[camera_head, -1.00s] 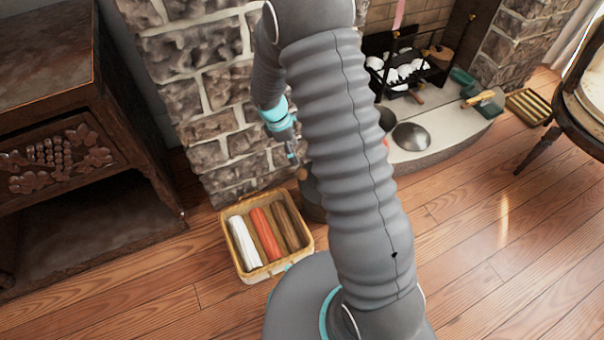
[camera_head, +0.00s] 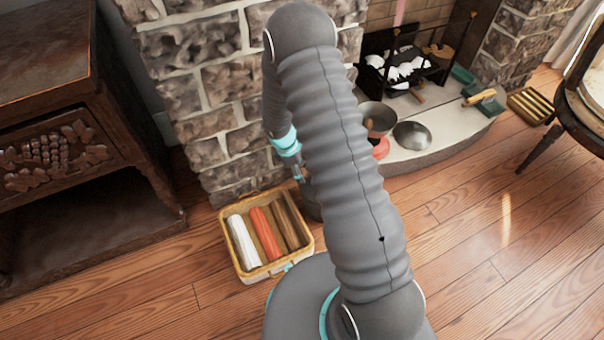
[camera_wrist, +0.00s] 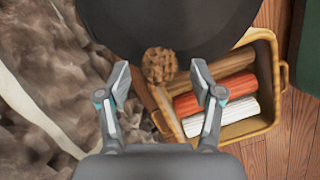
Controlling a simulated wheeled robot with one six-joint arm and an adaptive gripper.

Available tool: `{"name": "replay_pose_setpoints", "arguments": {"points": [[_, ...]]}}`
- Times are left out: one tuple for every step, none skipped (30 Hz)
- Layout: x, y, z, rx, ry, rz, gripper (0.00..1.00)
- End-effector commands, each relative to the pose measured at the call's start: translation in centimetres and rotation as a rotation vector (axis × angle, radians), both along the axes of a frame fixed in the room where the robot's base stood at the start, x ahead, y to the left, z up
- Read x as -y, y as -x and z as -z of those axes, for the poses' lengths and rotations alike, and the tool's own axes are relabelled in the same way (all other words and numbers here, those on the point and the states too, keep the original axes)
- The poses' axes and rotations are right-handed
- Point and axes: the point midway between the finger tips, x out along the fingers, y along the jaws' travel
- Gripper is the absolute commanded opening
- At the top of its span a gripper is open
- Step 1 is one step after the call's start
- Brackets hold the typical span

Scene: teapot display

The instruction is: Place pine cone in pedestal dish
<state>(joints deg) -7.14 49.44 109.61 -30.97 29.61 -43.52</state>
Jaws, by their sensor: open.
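The brown pine cone (camera_wrist: 159,65) shows in the wrist view at the near edge of a dark round surface (camera_wrist: 185,28). My gripper (camera_wrist: 160,86) is open, with one finger on each side of the pine cone in the picture. I cannot tell whether the fingers touch it or are still above it. In the head view my gripper (camera_head: 301,176) is small and partly behind my arm, and the pine cone is not clear.
A yellow basket (camera_head: 240,266) with white, red and brown rolls stands on the floor close to the gripper; it also shows in the wrist view (camera_wrist: 236,131). A metal bowl (camera_head: 412,136) lies beside the dish. The stone wall (camera_head: 205,85) is close on the left.

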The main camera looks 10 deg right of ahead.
Motion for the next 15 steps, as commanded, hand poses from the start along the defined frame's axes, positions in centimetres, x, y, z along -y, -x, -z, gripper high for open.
{"name": "replay_pose_setpoints", "arguments": {"points": [[0.25, 0.08, 0.72, -0.001, 0.0, 0.002, 0.66], [0.32, 0.09, 0.97, -0.001, 0.0, 0.003, 0.66], [0.37, 0.08, 1.17, 0.0, 0.0, 0.002, 0.66], [0.39, 0.07, 1.25, 0.001, -0.001, 0.002, 0.66], [0.4, 0.06, 1.27, 0.001, -0.001, 0.002, 0.66], [0.4, 0.05, 1.25, 0.002, -0.001, 0.002, 0.66], [0.4, 0.04, 1.23, 0.002, -0.001, 0.002, 0.66], [0.4, 0.05, 1.22, 0.002, -0.001, 0.002, 0.66], [0.4, 0.05, 1.22, 0.002, -0.001, 0.002, 0.66], [0.4, 0.05, 1.21, 0.002, -0.001, 0.002, 0.64], [0.4, 0.05, 1.21, 0.001, -0.001, 0.002, 0.56], [0.4, 0.05, 1.21, 0.001, -0.001, 0.002, 0.46], [0.4, 0.05, 1.21, 0.001, -0.001, 0.002, 0.39], [0.39, 0.06, 1.21, 0.001, -0.001, 0.002, 0.31], [0.39, 0.06, 1.2, 0.001, -0.001, 0.002, 0.22]]}}
